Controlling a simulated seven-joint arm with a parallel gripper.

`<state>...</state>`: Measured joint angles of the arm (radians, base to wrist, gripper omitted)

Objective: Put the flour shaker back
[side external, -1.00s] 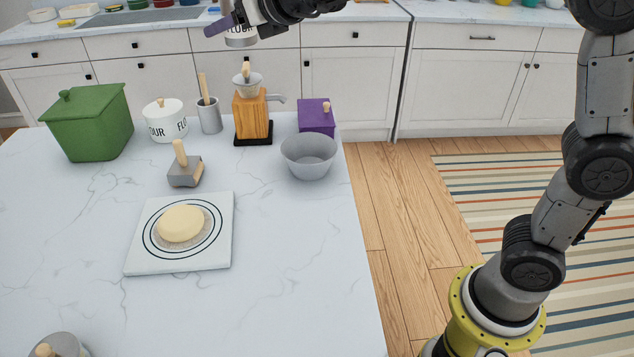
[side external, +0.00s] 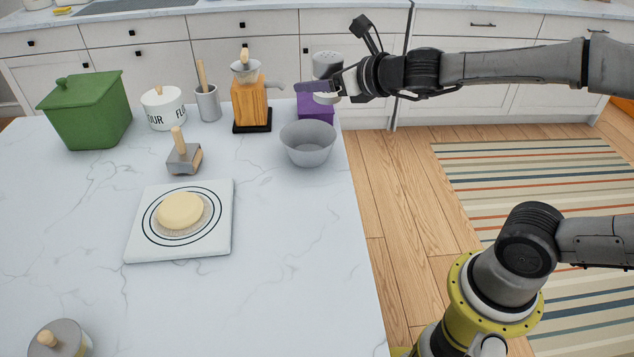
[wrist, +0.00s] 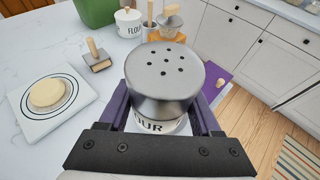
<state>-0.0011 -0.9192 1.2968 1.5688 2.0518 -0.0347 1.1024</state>
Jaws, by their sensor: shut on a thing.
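The flour shaker (side external: 327,64) has a grey metal lid with several holes and a white body with dark lettering. My gripper (side external: 333,88) is shut on it and holds it upright. In the side view it appears in front of or above the purple box (side external: 315,110) at the far right of the counter; the exact gap cannot be told. In the wrist view the shaker lid (wrist: 164,78) fills the middle, between the purple fingers of my gripper (wrist: 165,112). The lower part of the shaker is mostly hidden.
A grey bowl (side external: 308,144) stands in front of the purple box. A wooden grinder (side external: 251,104), utensil holder (side external: 208,104), white flour pot (side external: 163,108) and green bin (side external: 86,112) line the back. Dough lies on a white board (side external: 180,250). The counter's front middle is clear.

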